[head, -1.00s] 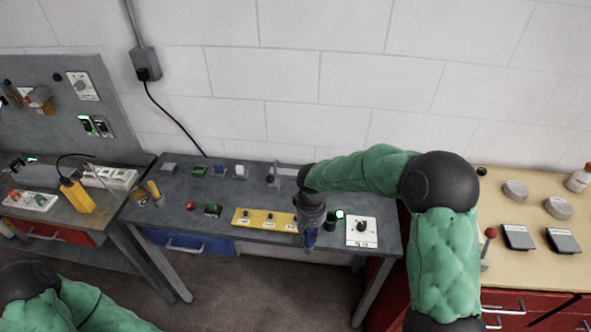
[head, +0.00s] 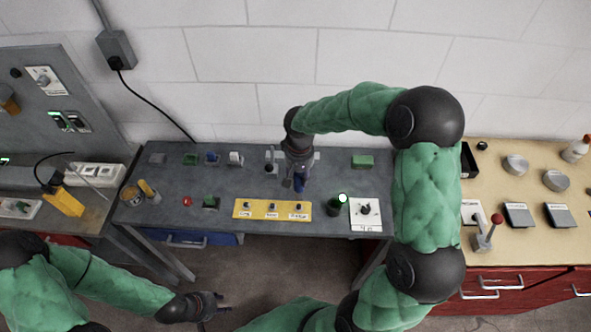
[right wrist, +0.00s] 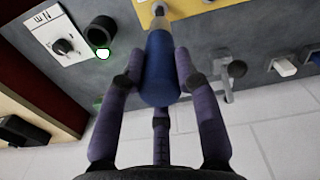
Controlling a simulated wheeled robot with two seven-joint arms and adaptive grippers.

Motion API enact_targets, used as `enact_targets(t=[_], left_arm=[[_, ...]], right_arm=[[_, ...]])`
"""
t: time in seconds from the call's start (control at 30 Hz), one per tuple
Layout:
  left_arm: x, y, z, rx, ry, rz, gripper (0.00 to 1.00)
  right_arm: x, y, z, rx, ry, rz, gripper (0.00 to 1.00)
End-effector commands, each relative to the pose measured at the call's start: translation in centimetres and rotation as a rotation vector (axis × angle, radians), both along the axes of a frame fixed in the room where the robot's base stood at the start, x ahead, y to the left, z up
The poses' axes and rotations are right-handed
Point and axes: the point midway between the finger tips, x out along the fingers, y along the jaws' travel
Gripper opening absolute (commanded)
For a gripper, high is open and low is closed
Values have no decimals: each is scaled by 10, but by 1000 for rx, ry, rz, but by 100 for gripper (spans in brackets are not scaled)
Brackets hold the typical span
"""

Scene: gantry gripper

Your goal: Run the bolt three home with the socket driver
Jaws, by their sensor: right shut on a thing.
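My right gripper (head: 299,182) is shut on a blue cylindrical tool (right wrist: 160,70), which appears to be the socket driver. Its blue body also shows in the head view (head: 299,185). The gripper is over the grey bench, behind the right end of a yellow plate (head: 259,215). The plate carries three small dark knobs with white labels; I cannot tell whether any is bolt three.
A dark cup (head: 333,207) with a lit green light (head: 342,198) and a white dial panel (head: 366,214) stand right of the plate. Small blocks and a red button (head: 187,201) are to the left. A grey bracket (head: 271,160) is close by the right gripper.

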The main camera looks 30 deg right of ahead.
Motion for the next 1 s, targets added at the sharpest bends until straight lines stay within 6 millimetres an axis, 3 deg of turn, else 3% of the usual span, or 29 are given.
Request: enact_targets(t=[0.47, 1.0], left_arm=[[0, 0, -7, 0, 0, 0, 40], [0, 0, -41, 0, 0, 0, 40]], right_arm=[[0, 0, -6, 0, -1, 5, 0], [0, 0, -49, 0, 0, 5, 0]])
